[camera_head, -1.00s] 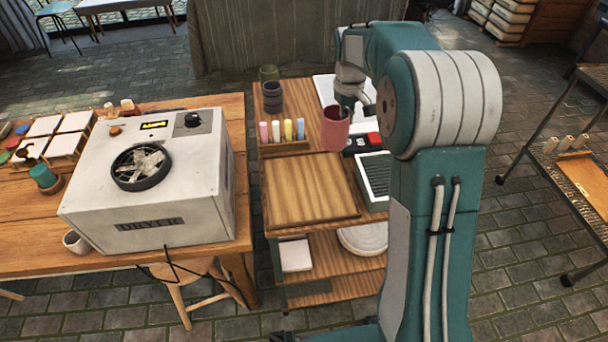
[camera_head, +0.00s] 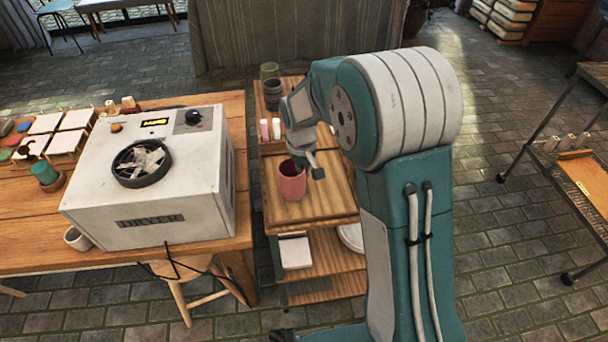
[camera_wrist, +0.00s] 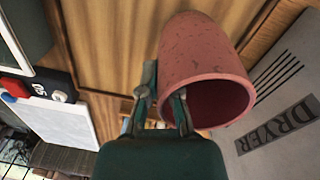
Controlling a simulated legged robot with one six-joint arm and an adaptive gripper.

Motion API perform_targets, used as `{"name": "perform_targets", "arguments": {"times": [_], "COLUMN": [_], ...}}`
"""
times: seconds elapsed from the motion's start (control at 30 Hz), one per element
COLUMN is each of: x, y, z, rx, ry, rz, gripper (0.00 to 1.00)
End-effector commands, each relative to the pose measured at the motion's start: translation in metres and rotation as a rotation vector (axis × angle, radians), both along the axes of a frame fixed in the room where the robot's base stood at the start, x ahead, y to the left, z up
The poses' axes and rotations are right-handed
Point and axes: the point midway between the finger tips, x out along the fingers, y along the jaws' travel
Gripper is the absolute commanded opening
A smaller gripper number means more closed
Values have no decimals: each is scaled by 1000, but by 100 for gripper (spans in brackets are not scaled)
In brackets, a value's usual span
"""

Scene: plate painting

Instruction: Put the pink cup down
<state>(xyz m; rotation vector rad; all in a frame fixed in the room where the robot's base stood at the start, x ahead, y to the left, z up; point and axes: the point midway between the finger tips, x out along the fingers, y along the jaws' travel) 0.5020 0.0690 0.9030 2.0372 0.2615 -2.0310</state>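The pink cup (camera_head: 292,181) is at the front part of the wooden board (camera_head: 332,208) on the cart, upright in the head view. In the wrist view the cup (camera_wrist: 203,68) fills the upper middle, with its open rim facing the camera. My gripper (camera_wrist: 164,98) has its fingers at the cup's wall, one on the outside and one at the rim, pinching it. In the head view my gripper (camera_head: 304,166) is at the cup's right side. Whether the cup's base touches the board is hard to tell.
The white dryer box (camera_head: 150,180) stands on the table to the left. Dark cups (camera_head: 272,95) and colored sticks (camera_head: 270,129) are at the cart's back. A black box with a red part (camera_wrist: 38,90) lies beside the board. My arm hides the cart's right side.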

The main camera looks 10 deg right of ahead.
Motion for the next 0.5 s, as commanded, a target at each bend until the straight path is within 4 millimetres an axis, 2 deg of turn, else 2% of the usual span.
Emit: {"name": "perform_targets", "arguments": {"times": [0.1, 0.3, 0.4, 0.5], "x": [0, 0, 0, 0], "y": [-1, -1, -2, -2], "z": [-18, -20, -20, -20], "rx": [-1, 0, 1, 1], "ry": [2, 0, 1, 1], "rz": [-1, -1, -1, -1], "gripper": [0, 0, 43, 43]}}
